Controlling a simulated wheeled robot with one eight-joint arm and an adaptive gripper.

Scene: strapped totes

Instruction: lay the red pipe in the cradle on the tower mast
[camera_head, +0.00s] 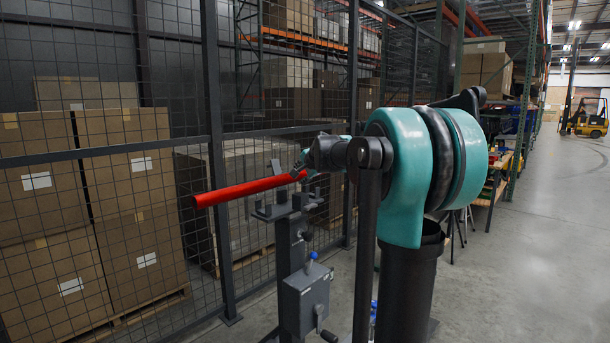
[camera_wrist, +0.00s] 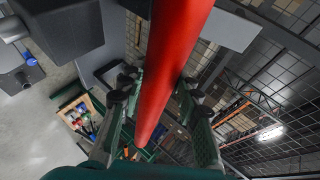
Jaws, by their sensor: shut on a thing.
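The red pipe (camera_head: 250,189) is held out nearly level, its left end a little lower. My gripper (camera_head: 301,168) is shut on it near its right end. In the wrist view the pipe (camera_wrist: 174,62) runs between the fingers of my gripper (camera_wrist: 155,92). The grey cradle (camera_head: 272,211) tops the tower mast (camera_head: 291,244), with upright prongs. The pipe passes above the cradle's lower brackets with a visible gap; whether it lines up with the slots I cannot tell. Grey parts beside the pipe in the wrist view may belong to the mast or cradle.
A grey box (camera_head: 305,297) with a blue-knobbed lever and a crank is on the mast. A wire mesh fence (camera_head: 215,150) stands behind, with stacked cartons (camera_head: 125,200) beyond it. A workbench (camera_head: 490,190) is at the right; open floor (camera_head: 540,260) lies on that side.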

